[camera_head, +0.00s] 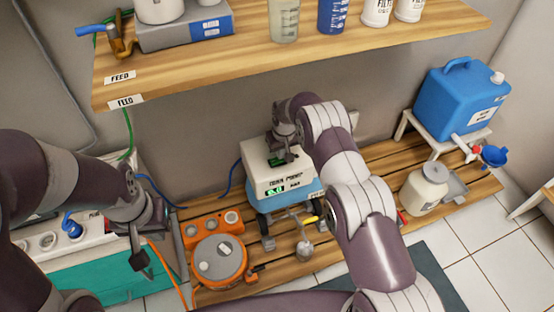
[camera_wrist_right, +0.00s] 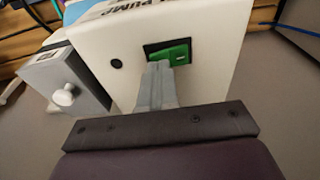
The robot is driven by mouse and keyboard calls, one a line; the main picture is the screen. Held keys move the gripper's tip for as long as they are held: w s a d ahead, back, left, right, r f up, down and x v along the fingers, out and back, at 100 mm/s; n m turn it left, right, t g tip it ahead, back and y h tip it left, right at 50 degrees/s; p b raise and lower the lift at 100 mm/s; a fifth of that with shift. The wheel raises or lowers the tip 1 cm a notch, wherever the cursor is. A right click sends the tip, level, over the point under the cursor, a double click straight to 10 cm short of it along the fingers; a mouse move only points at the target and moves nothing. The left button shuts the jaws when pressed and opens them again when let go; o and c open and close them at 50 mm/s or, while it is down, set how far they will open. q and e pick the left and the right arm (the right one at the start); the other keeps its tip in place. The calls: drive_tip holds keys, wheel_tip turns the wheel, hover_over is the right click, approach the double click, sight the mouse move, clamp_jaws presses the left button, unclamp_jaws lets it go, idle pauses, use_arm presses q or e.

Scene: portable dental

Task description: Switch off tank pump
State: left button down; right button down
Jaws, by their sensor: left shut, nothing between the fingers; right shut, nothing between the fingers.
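The tank pump (camera_head: 277,181) is a white and blue box with a small lit green display, standing on the slatted wooden bench. Its green rocker switch (camera_wrist_right: 168,53) sits in a black frame on the white housing in the right wrist view. My right gripper (camera_wrist_right: 157,72) is shut and empty, with its fingertips at the near edge of the switch; I cannot tell whether they touch it. In the head view this gripper (camera_head: 284,158) is over the top of the pump, partly hidden by my arm. My left gripper (camera_head: 140,258) is shut and empty at the left, away from the pump.
An orange round device (camera_head: 218,260) stands left of the pump. A blue jug (camera_head: 460,98) on a white stand and a white bottle (camera_head: 424,189) are at the right. A wooden shelf (camera_head: 180,85) with containers overhangs the back. A grey box with a white knob (camera_wrist_right: 64,96) adjoins the pump.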

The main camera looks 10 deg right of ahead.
drive_tip(key=shift+f, duration=0.35)
wheel_tip(320, 180, up, 7)
drive_tip(key=p, duration=0.4)
drive_tip(key=shift+r, duration=0.1)
drive_tip(key=shift+w, duration=0.1)
idle(0.5)
drive_tip(key=s+f+g, duration=0.1)
drive_tip(key=s+f, duration=0.1)
drive_tip(key=s, duration=0.4)
drive_tip(key=s+d+r+m, duration=0.1)
drive_tip(key=s+d+r, duration=0.2)
drive_tip(key=s+r, duration=0.9)
drive_tip(key=s+d+r+m, duration=0.15)
drive_tip(key=s+r, duration=0.55)
drive_tip(key=s, duration=0.9)
wheel_tip(320, 180, up, 30)
drive_tip(key=d+p, duration=0.1)
drive_tip(key=p, duration=2.7)
drive_tip(key=shift+w+t, duration=0.3)
drive_tip(key=shift+w, duration=0.1)
